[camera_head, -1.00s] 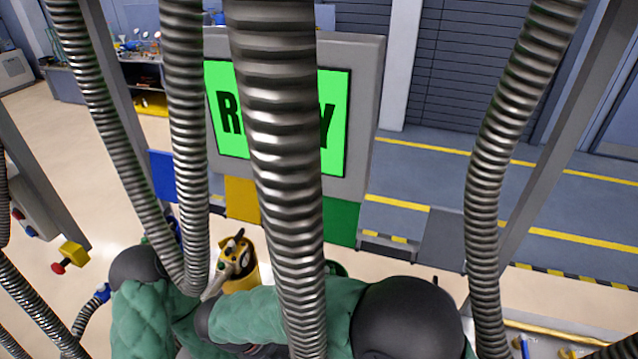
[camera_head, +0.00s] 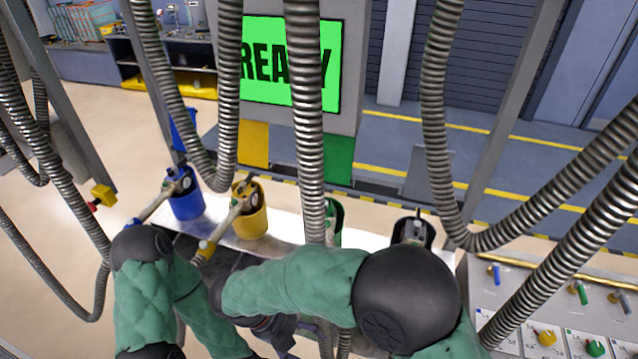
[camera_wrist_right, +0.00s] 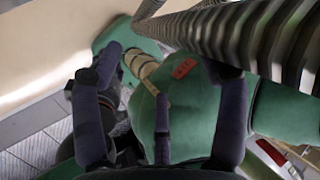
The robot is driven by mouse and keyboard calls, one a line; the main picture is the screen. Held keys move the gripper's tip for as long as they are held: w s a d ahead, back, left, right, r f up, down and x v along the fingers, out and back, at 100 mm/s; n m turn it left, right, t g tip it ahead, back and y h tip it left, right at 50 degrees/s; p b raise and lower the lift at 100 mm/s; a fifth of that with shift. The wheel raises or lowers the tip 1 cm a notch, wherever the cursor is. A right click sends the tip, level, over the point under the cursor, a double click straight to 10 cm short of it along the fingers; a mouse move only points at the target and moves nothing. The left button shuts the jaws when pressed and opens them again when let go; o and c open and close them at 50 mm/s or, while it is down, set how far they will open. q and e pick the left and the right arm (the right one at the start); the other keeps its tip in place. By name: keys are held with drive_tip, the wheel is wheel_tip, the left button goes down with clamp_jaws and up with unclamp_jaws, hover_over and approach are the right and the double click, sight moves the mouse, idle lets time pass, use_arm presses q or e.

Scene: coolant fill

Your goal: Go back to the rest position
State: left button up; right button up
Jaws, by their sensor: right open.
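In the head view my two green-sleeved arms with black joints are folded low in the picture, the right one reaching across toward the left one. My left gripper is not in view there, and the right one is mostly hidden by the sleeves.
A blue canister (camera_head: 187,205), a yellow canister (camera_head: 252,222) and a dark one (camera_head: 413,232) stand on a metal ledge. A panel with knobs (camera_head: 500,300) is at right. A screen (camera_head: 290,62) reads READY.

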use_arm(q)
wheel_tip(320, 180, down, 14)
drive_tip(key=b, duration=1.3)
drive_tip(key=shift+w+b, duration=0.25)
drive_tip(key=shift+b, duration=0.15)
use_arm(e)
drive_tip(key=s+d+f+n+y, duration=0.1)
drive_tip(key=d+f+n+y, duration=0.2)
drive_tip(key=f+n, duration=0.8)
drive_tip(key=s+d+f+n+y, duration=0.1)
drive_tip(key=d+f+n+y, duration=0.2)
drive_tip(key=d+f+n, duration=0.3)
drive_tip(key=d+f+n+y, duration=0.4)
drive_tip(key=f+n, duration=1.2)
drive_tip(key=f, duration=0.7)
drive_tip(key=shift+s+d+f+n, duration=0.3)
drive_tip(key=shift+s+d, duration=0.05)
drive_tip(key=shift+s, duration=0.05)
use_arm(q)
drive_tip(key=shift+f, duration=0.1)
